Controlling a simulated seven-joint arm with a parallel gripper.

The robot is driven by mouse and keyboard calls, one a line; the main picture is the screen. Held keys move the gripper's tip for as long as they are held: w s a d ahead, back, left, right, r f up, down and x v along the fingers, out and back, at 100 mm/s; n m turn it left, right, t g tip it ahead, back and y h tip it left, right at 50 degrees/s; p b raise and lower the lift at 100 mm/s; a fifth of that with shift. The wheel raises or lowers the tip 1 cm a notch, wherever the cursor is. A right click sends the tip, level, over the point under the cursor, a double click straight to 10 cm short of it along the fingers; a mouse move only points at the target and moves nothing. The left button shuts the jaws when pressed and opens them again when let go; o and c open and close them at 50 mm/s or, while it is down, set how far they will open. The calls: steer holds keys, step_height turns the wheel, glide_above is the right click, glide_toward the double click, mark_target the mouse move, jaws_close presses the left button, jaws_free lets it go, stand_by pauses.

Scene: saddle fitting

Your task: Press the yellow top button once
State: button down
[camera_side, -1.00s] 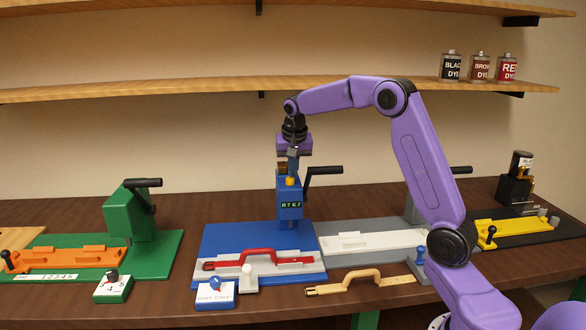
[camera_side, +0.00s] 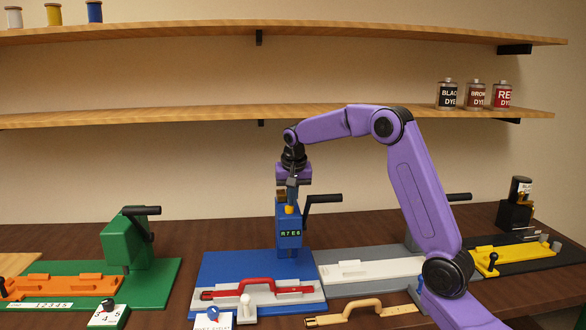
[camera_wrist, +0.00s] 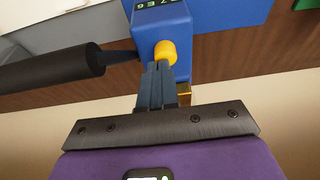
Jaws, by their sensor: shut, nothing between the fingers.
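The yellow top button (camera_side: 289,209) is on top of the blue press (camera_side: 289,225), which stands on a blue base. In the wrist view the button (camera_wrist: 165,52) is a yellow knob on the blue housing (camera_wrist: 172,22). My gripper (camera_side: 292,199) is above the press, pointing down, its fingers together and empty. In the wrist view the gripper's fingertips (camera_wrist: 159,68) are right at the button and overlap its near edge; I cannot tell for certain whether they touch. The small display (camera_side: 290,233) on the press seems to read R7 E6.
A black lever (camera_side: 322,198) sticks out to the right of the press; it also shows in the wrist view (camera_wrist: 50,68). A green press (camera_side: 126,238) stands at left. A red-handled piece (camera_side: 262,287) lies on the blue base. Shelves run behind.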

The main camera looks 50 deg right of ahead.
steer(key=v, duration=1.3)
steer(key=shift+w+d+r, duration=0.2)
steer(key=shift+w+d, duration=0.15)
steer(key=shift+w, duration=0.05)
steer(key=shift+a, duration=0.1)
steer(key=s+a+f+n+y, duration=0.1)
steer(key=s+a+f+n, duration=0.25)
steer(key=a, duration=0.35)
steer(key=s+a+f+n, duration=0.2)
steer(key=s+a+n, duration=0.1)
steer(key=s+a, duration=0.25)
steer(key=s+a+f+n+y, duration=0.1)
steer(key=s+a+f+n, duration=0.1)
steer(key=s+a+n, duration=0.35)
steer(key=s+a+f+n+g, duration=0.1)
steer(key=s+f+n, duration=0.3)
steer(key=s, duration=0.7)
steer(key=s+a+f+n+g, duration=0.1)
steer(key=s+f+n, duration=0.4)
steer(key=s, duration=0.6)
steer(key=shift+s+a+f+n+y, duration=0.2)
steer(key=shift+a+f+n+y, duration=0.15)
steer(key=shift+a+f, duration=0.35)
